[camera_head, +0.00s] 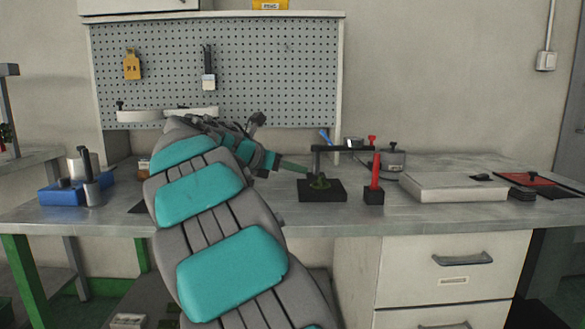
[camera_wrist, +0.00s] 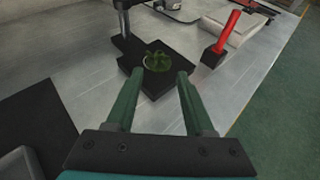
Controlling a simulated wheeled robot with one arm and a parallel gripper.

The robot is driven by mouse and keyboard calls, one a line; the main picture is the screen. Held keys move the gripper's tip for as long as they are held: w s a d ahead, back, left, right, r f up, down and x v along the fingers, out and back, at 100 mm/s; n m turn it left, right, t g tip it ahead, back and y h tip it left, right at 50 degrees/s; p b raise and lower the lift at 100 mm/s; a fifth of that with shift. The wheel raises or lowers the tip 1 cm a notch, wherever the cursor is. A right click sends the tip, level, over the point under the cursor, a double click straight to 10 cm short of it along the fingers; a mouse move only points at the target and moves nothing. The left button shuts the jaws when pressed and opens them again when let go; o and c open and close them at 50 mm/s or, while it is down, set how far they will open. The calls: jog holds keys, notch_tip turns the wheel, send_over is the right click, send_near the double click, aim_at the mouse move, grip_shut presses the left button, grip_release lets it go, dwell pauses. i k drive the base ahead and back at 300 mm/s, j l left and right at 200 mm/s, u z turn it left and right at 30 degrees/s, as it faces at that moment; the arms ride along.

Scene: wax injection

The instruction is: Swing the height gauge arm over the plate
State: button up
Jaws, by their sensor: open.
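The height gauge has a black plate (camera_head: 322,195) on the bench, with a dark upright post (camera_head: 315,162) and a dark horizontal arm (camera_head: 345,148). The arm runs right from the post top, with its end beyond the plate's right edge. A red knob (camera_head: 372,140) shows at that end. A small green piece (camera_wrist: 158,62) lies on the plate. My gripper (camera_wrist: 158,74) is open, its two green fingers apart, with the plate and green piece showing beyond the tips. Only the post's lower part (camera_wrist: 123,22) shows clearly in the wrist view; the arm is mostly out of frame.
A red upright bar on a black block (camera_head: 374,197) stands right of the plate, also in the wrist view (camera_wrist: 213,57). A round grey pot (camera_head: 392,160) stands behind, and a pale slab (camera_head: 450,187) lies right. A blue box (camera_head: 62,193) sits left. Bare bench top lies in front.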

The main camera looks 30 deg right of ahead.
aim_at(350, 144)
jog(key=z, duration=1.3)
